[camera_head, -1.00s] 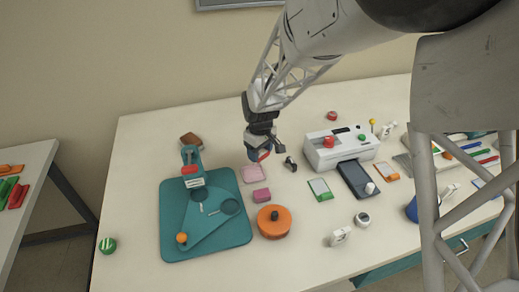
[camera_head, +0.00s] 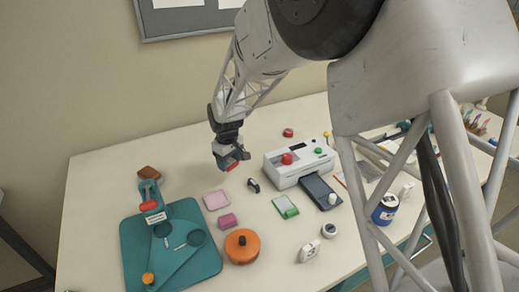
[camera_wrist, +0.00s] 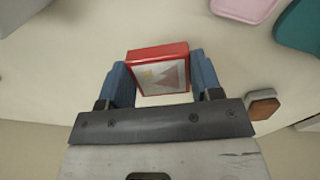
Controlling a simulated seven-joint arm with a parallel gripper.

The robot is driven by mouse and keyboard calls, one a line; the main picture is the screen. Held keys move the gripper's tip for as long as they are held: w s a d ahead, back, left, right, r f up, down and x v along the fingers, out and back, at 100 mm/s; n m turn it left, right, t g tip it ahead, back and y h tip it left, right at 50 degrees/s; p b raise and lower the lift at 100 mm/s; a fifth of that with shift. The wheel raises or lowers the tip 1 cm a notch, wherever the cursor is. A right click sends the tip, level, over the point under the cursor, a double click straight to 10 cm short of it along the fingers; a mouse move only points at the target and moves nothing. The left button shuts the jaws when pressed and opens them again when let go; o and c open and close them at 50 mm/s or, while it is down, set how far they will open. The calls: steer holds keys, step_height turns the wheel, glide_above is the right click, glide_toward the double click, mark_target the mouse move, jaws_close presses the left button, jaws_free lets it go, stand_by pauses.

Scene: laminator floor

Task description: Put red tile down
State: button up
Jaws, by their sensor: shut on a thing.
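The red tile (camera_wrist: 158,52) has a red rim and a pale face with a small picture. In the wrist view it stands between the two blue fingers of my gripper (camera_wrist: 160,78), which is shut on it. In the head view my gripper (camera_head: 231,160) is above the table, behind the pink pad (camera_head: 217,199), with a bit of red showing at its tips. The pad also shows at the top of the wrist view (camera_wrist: 245,8), apart from the tile. Whether the tile touches the table cannot be told.
A teal board (camera_head: 133,235) with a red-handled device lies front left. A brown block (camera_head: 149,172) lies behind it. A pink block (camera_head: 228,220), an orange round container (camera_head: 242,247) and a small black item (camera_head: 253,185) are nearby. A white laminator (camera_head: 298,165) stands right.

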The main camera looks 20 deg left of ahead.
steer(key=w+d+r+m, duration=0.2)
steer(key=w, duration=0.8)
steer(key=w+d+r+m, duration=0.2)
steer(key=w+d, duration=0.1)
steer(key=w, duration=0.8)
steer(key=shift+w+d+m, duration=0.3)
steer(key=shift+d, duration=0.05)
steer(key=shift+f, duration=0.1)
glide_above(264, 147)
steer(key=shift+s+f, duration=0.1)
steer(key=shift+f, duration=2.3)
steer(key=shift+f, duration=2.5)
steer(key=shift+f, duration=0.1)
steer(key=o, duration=1)
steer(key=shift+c, duration=0.2)
